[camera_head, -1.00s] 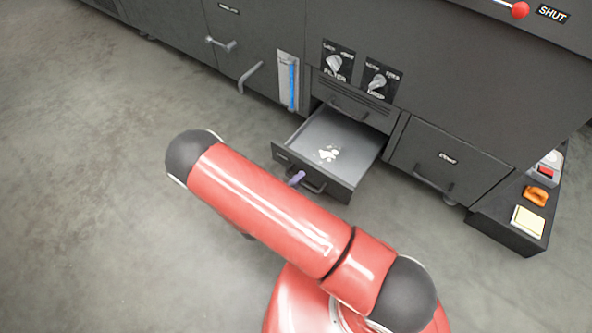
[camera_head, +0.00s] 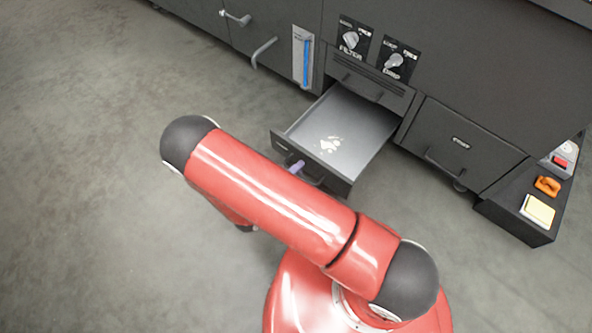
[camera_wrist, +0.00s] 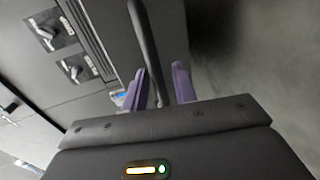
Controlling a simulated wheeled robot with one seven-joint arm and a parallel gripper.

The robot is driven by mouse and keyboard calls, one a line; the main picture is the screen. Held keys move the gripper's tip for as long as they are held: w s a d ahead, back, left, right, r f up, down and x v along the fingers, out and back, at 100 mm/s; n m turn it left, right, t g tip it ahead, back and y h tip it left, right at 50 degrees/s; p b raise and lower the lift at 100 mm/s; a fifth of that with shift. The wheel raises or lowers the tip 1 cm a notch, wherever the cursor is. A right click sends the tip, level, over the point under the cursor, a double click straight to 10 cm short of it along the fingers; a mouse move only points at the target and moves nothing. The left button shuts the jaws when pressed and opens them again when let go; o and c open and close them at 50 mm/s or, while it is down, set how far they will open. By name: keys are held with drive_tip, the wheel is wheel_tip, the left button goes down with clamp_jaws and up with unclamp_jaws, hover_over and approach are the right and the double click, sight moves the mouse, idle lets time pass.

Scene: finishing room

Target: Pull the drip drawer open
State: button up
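The drip drawer (camera_head: 365,140) stands well out from the dark cabinet in the head view, with pale bits on its floor. Its bar handle (camera_head: 312,180) is on the front panel, partly hidden by my red arm. The handle (camera_wrist: 147,35) runs between the purple fingers of my gripper (camera_wrist: 162,85) in the wrist view. The fingers are closed in on either side of the bar and appear to grip it. In the head view only a bit of purple finger (camera_head: 296,166) shows at the handle.
Two rotary knobs (camera_head: 350,40) (camera_head: 393,62) sit above the drawer. A closed compartment (camera_head: 460,140) is to its right. Grey floor (camera_head: 90,200) is clear on the left.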

drive_tip(key=v, duration=0.7)
drive_tip(key=shift+s+a+p, duration=0.25)
drive_tip(key=shift+s+p, duration=0.05)
drive_tip(key=shift+p, duration=0.05)
drive_tip(key=shift+r, duration=0.1)
drive_tip(key=w+d+r+m+g+p, duration=0.1)
drive_tip(key=d+r+m+g+p, duration=0.2)
drive_tip(key=r, duration=0.6)
drive_tip(key=w+d+r+m+g+p, duration=0.15)
drive_tip(key=d+r+g, duration=0.3)
drive_tip(key=r, duration=0.45)
drive_tip(key=w+d+r+m+g+p, duration=0.1)
drive_tip(key=d+r+m+g, duration=0.25)
drive_tip(key=r, duration=0.55)
drive_tip(key=s+d+r+m+t+y+p, duration=0.1)
drive_tip(key=s+d+r+t+y+p, duration=0.1)
drive_tip(key=r, duration=1)
drive_tip(key=s+d+r+m+t+y+p, duration=0.1)
drive_tip(key=s+d+r+t+y+p, duration=0.1)
drive_tip(key=s+d+r+y, duration=0.5)
wheel_tip(320, 180, up, 5)
drive_tip(key=shift+s+d+r+y+p, duration=0.2)
drive_tip(key=shift+s+d+y+p, duration=0.15)
drive_tip(key=shift+s+p, duration=0.45)
